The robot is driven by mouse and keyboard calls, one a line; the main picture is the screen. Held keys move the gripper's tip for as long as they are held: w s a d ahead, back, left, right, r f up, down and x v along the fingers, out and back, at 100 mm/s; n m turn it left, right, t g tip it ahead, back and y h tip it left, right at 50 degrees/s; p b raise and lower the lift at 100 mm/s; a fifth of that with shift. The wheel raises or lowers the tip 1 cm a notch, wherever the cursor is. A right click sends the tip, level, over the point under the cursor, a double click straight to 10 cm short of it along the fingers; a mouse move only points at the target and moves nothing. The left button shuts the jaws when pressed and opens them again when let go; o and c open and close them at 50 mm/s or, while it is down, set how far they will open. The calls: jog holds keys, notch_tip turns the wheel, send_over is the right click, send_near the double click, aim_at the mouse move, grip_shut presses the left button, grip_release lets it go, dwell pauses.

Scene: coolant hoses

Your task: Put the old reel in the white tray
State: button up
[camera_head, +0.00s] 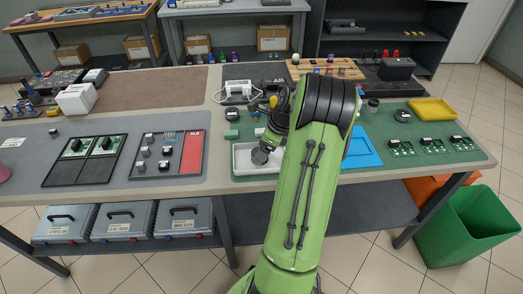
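The white tray (241,168) lies on the green mat in the middle of the bench, partly hidden by my green arm. My gripper (263,152) points down over the right part of the tray, left of my forearm. It is small and dark here, and its fingers cannot be made out. A dark grey rounded shape shows at its lower end, over the tray; I cannot tell whether this is the old reel or part of my gripper. No reel can be picked out for certain elsewhere.
Small green boards (434,146) line the right front. A black and red case (180,155) lies left. A green bin (465,225) stands on the floor.

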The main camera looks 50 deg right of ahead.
jog(key=p+v, duration=0.4)
jog(key=v, duration=0.7)
jog(key=w+a+r+n+h, duration=0.1)
jog(key=w+a+r+n, duration=0.15)
jog(key=a+n, duration=0.45)
jog(key=w+a+r+n, duration=0.1)
jog(key=a+r+n, duration=0.3)
jog(key=a, duration=0.5)
jog(key=w+a+r+n+h, duration=0.1)
jog(key=a+r+n, duration=0.2)
jog(key=a+n, duration=0.45)
jog(key=s+a+n+t, duration=0.1)
jog(key=s+a+n, duration=1.1)
jog(key=a+n, duration=0.1)
jog(key=shift+n+y, duration=0.3)
jog(key=shift+n, duration=0.05)
jog(key=shift+r, duration=0.15)
